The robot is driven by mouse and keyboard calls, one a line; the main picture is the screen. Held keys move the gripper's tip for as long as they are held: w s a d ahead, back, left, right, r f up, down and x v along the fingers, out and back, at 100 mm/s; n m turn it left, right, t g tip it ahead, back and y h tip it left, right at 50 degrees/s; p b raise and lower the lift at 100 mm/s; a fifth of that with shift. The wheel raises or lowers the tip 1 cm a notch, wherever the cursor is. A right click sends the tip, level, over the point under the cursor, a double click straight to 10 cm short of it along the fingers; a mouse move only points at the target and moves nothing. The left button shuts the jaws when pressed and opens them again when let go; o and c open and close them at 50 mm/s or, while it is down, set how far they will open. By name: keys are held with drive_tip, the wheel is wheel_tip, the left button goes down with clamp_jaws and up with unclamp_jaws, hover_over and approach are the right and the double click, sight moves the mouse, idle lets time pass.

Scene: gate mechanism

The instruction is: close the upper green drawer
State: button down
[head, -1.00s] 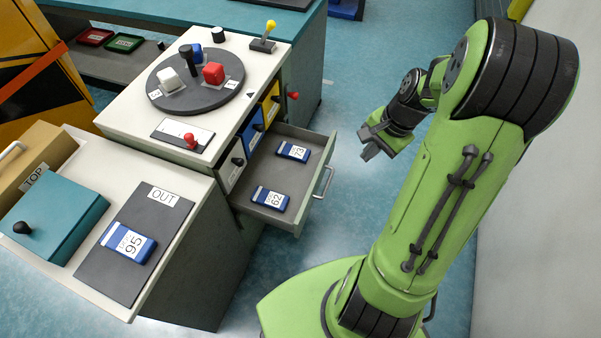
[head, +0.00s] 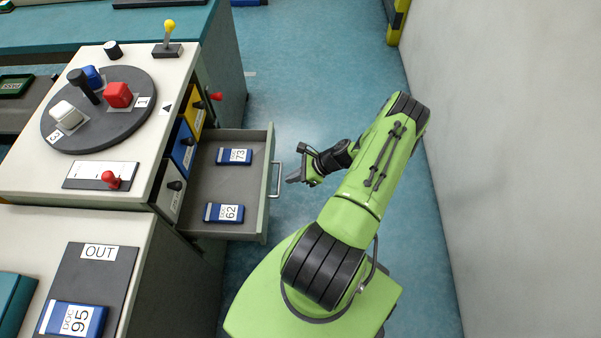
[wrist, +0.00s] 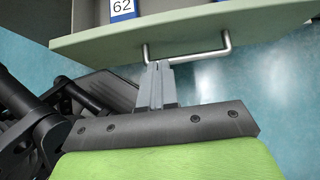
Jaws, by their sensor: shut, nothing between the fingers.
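The green drawer (head: 268,190) is pulled out to the right of the white-topped cabinet. It has a metal bar handle (head: 276,180) on its pale green front. Two blue blocks lie in it, one marked 73 (head: 235,156) and one marked 62 (head: 224,213). My gripper (head: 290,179) is shut and empty, just to the right of the handle. In the wrist view my gripper's closed fingertips (wrist: 161,66) point at the drawer front (wrist: 150,35), close to the handle bar (wrist: 190,58). I cannot tell whether they touch it.
The cabinet top holds a grey turntable (head: 100,110) with coloured blocks and a red-knobbed slider (head: 111,180). White, blue and yellow drawer fronts (head: 183,145) sit beside the open drawer. A grey wall (head: 500,150) stands at the right. Floor (head: 310,70) is clear behind my arm.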

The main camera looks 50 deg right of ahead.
sight(267, 183)
drive_tip(key=w+a, duration=0.1)
drive_tip(key=w+a+f, duration=0.1)
drive_tip(key=w+a, duration=0.1)
drive_tip(key=w, duration=0.1)
drive_tip(key=shift+w+a+f, duration=0.1)
drive_tip(key=shift+a+f, duration=0.05)
drive_tip(key=shift+f, duration=0.25)
drive_tip(key=shift+w+a, duration=0.15)
drive_tip(key=shift+w, duration=0.05)
drive_tip(key=shift+w+b, duration=0.1)
drive_tip(key=shift+b, duration=0.2)
